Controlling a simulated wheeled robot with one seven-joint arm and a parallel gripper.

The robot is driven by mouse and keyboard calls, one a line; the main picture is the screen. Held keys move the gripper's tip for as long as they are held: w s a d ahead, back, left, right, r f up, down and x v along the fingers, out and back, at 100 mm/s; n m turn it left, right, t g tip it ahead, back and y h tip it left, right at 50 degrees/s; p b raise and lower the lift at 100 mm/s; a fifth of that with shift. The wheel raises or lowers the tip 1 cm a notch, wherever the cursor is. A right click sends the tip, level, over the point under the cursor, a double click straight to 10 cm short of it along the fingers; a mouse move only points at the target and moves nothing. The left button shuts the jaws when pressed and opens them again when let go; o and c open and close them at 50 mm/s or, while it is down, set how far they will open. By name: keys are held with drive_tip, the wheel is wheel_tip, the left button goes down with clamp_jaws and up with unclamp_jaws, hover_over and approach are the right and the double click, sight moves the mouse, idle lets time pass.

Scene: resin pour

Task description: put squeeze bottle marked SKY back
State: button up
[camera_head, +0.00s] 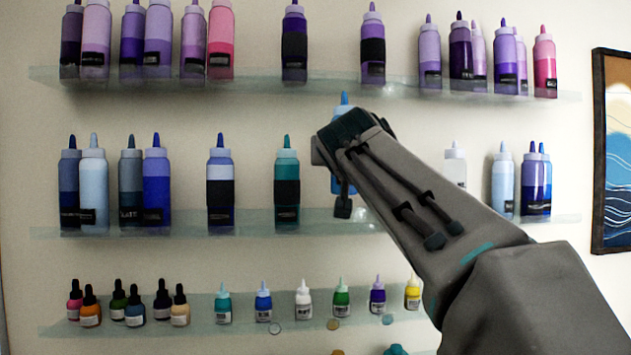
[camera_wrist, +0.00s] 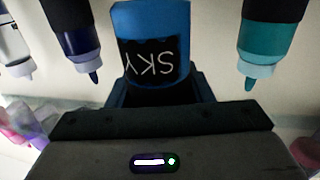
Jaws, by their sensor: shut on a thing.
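The blue squeeze bottle (camera_wrist: 150,22) has a black label reading SKY, upside down in the wrist view. In the head view its light blue tip (camera_head: 343,102) shows above my arm, and the rest is mostly hidden behind it. My gripper (camera_wrist: 158,90) is shut on this bottle. In the head view my gripper (camera_head: 345,150) is in front of the middle glass shelf (camera_head: 230,226), at a gap right of a teal bottle (camera_head: 287,185). I cannot tell whether the bottle touches the shelf.
A blue bottle with a dark label (camera_head: 220,190) stands left of the teal one. A white bottle (camera_head: 455,165) is partly behind my arm. The upper shelf (camera_head: 270,84) holds purple and pink bottles. Small dropper bottles stand on the lower shelf (camera_head: 190,328). A framed picture (camera_head: 614,150) hangs right.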

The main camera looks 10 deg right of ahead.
drive_tip(key=w+f, duration=0.1)
drive_tip(key=f, duration=0.1)
drive_tip(key=w+f, duration=0.2)
drive_tip(key=w+f+b, duration=0.1)
drive_tip(key=f, duration=0.1)
drive_tip(key=shift+w+f, duration=0.35)
drive_tip(key=shift+w, duration=0.05)
drive_tip(key=shift+w+f+p, duration=0.15)
drive_tip(key=shift+w+p, duration=0.05)
drive_tip(key=shift+p, duration=0.1)
drive_tip(key=shift+f, duration=0.15)
drive_tip(key=o, duration=1)
